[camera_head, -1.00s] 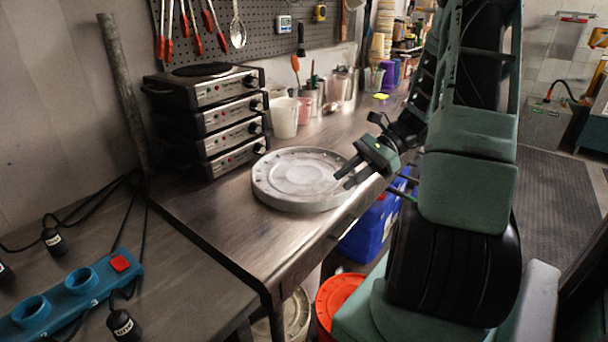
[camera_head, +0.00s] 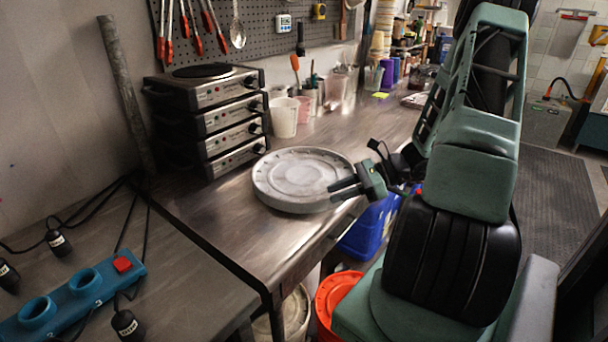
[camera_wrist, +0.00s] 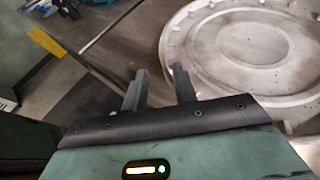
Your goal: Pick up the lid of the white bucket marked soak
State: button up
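A round pale grey lid with a notched rim (camera_head: 298,175) lies flat on the metal bench near its front edge; part of it fills the upper right of the wrist view (camera_wrist: 245,50). I can read no "soak" mark on it. Under the bench is a whitish round bucket top (camera_head: 296,314), partly hidden by the bench leg. My gripper (camera_head: 336,190) is at the lid's right rim, its two fingers apart. In the wrist view the fingertips (camera_wrist: 159,71) are empty, with the right one close to the rim. I cannot tell whether they touch or straddle it.
A stack of hot plates (camera_head: 215,118) stands behind the lid. White (camera_head: 284,116) and pink cups are at the back. An orange-red lid (camera_head: 332,298) and a blue crate (camera_head: 366,235) are below the bench. A blue power strip (camera_head: 75,298) lies at the left.

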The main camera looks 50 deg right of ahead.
aim_at(310, 202)
jog(key=shift+p+x, duration=0.55)
jog(key=shift+x, duration=2.45)
grip_shut()
